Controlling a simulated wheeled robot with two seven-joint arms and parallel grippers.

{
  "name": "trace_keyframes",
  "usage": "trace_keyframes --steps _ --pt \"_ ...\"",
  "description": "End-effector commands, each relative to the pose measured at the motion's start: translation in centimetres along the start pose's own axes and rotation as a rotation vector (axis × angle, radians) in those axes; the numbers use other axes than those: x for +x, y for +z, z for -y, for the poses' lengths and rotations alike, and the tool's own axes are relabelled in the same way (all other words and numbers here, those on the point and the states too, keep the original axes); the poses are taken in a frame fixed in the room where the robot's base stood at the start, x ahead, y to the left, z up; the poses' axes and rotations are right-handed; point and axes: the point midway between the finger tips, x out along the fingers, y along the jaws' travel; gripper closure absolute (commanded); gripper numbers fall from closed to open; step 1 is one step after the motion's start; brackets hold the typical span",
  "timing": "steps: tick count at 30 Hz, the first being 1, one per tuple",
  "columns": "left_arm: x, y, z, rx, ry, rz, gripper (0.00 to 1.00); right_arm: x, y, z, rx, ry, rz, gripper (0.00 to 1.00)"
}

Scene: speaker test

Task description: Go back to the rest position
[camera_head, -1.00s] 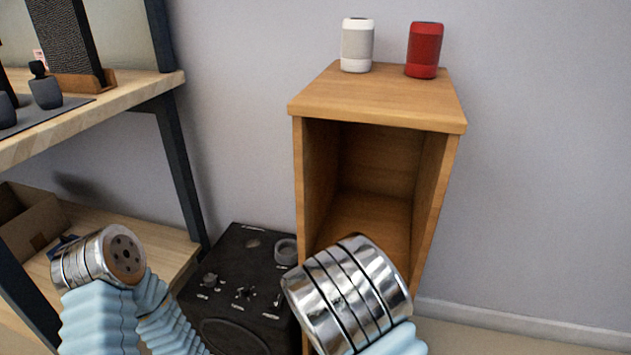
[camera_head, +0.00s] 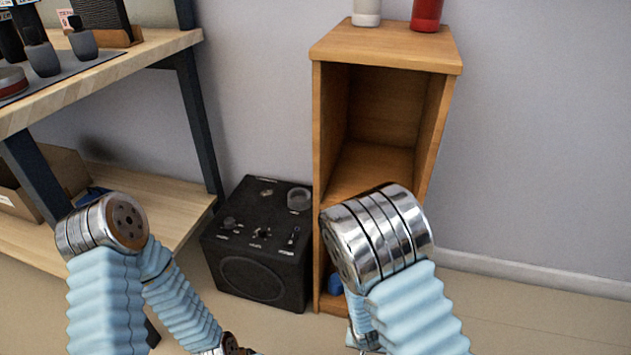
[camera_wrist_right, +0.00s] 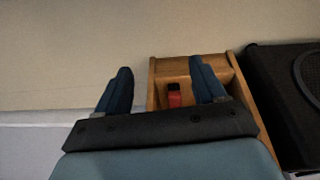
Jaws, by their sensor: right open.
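My right gripper (camera_wrist_right: 161,85) shows in the right wrist view with its two dark blue fingers spread wide and nothing between them touching both. The wooden cabinet (camera_wrist_right: 152,88) lies beyond the fingers, with a small red and black thing (camera_wrist_right: 175,96) in it. In the head view my left arm comes in at the lower left and my right arm is in front of the cabinet (camera_head: 385,48). My left gripper is outside the frames.
A black speaker box (camera_head: 262,240) stands on the floor left of the cabinet. White (camera_head: 367,12) and red (camera_head: 427,14) speakers stand on the cabinet top, cut by the frame. A wooden shelf (camera_head: 130,62) with speakers is at left. Floor at right is clear.

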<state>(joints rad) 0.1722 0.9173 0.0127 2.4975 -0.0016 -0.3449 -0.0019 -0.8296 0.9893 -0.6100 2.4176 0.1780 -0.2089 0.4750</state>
Motion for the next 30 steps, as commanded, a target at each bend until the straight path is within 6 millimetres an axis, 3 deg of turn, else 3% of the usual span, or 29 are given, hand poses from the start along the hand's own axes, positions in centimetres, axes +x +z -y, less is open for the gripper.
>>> trace_keyframes --steps 9,18,26,30 --pt "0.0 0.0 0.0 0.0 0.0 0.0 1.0 2.6 4.3 -1.6 -0.019 -0.085 0.167 0.3" --pt "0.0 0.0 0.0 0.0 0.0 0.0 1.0 3.4 7.7 -1.5 -0.016 -0.269 0.28 0.3" --pt "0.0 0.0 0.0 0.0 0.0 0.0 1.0 2.9 8.0 -1.1 0.007 -0.418 0.278 0.3" --pt "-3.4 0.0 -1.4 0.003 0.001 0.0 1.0 -0.7 7.0 -1.0 -0.005 -0.424 0.274 0.3"
